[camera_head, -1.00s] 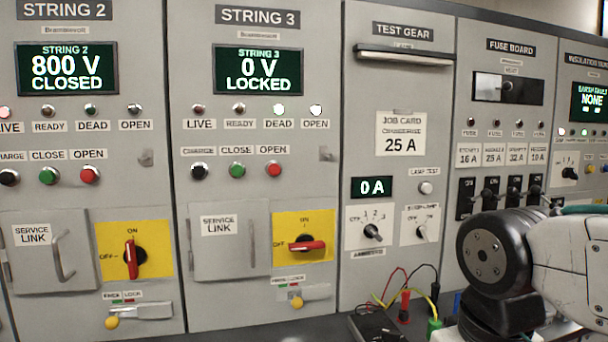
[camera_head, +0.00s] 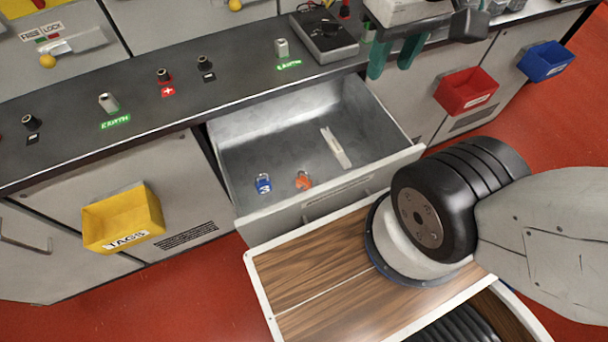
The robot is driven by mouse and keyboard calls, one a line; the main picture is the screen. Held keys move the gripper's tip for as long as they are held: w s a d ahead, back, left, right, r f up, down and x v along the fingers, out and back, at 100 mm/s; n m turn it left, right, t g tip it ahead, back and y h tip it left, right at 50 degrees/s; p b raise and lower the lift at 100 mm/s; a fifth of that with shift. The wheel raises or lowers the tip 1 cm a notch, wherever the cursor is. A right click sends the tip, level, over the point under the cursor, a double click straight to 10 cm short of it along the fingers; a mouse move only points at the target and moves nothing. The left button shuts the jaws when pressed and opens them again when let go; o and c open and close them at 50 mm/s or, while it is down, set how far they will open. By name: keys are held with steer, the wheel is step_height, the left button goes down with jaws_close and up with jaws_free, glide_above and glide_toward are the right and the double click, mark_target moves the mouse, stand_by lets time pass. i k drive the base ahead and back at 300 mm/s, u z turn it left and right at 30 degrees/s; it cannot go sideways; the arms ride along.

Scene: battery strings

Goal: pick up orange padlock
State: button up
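The orange padlock (camera_head: 303,181) lies in an open grey drawer (camera_head: 290,212), near the drawer's front wall. A blue padlock (camera_head: 263,184) is just to its left, with a small gap between them. My gripper (camera_head: 391,69) appears at the top, in front of the counter edge. Its two teal fingers point down and stand apart, with nothing seen between them. It is up and to the right of the orange padlock, well away from it.
A pale strip-shaped item (camera_head: 335,148) lies in the drawer. My wood-topped base stands close against the drawer front. A yellow tag bin (camera_head: 122,217), a red bin (camera_head: 466,91) and a blue bin (camera_head: 545,61) stick out from the cabinets. The counter (camera_head: 235,82) carries terminals and a tester (camera_head: 325,36).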

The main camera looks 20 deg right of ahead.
mark_target(304, 184)
steer(key=k, duration=0.4)
steer(key=z, duration=1.1)
steer(key=k, duration=0.55)
steer(key=u, duration=0.8)
steer(key=i, duration=0.35)
steer(key=z, duration=0.25)
